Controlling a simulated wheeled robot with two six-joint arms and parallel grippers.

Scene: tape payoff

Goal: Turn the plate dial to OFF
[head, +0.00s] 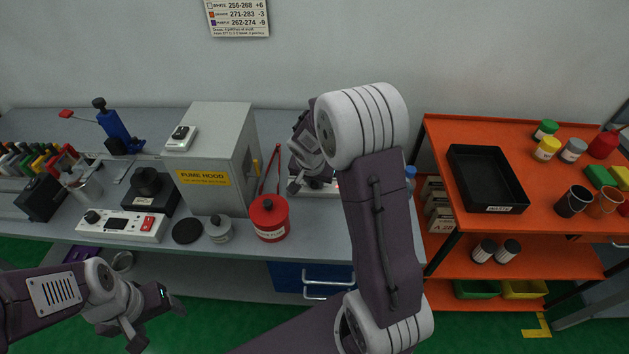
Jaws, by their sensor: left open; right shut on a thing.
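My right gripper (297,184) is at the back bench, right of the red can, over a low white unit (325,187) with a red part at its edge. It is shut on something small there. The gripper and forearm hide most of that unit, so I cannot make out the held thing or any dial mark. Another white box (122,225) with a black knob (92,216), a dark display and a red switch stands at the bench's front left; no gripper is near that knob. My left gripper (152,318) is open and empty, low in front of the bench.
A grey fume hood (215,150), a red can (268,217), a grey lidded jar (219,229) and a black disc (187,231) crowd the bench (245,240). An orange shelf (540,215) at right holds a black tray (486,178) and jars. Green floor is clear in front.

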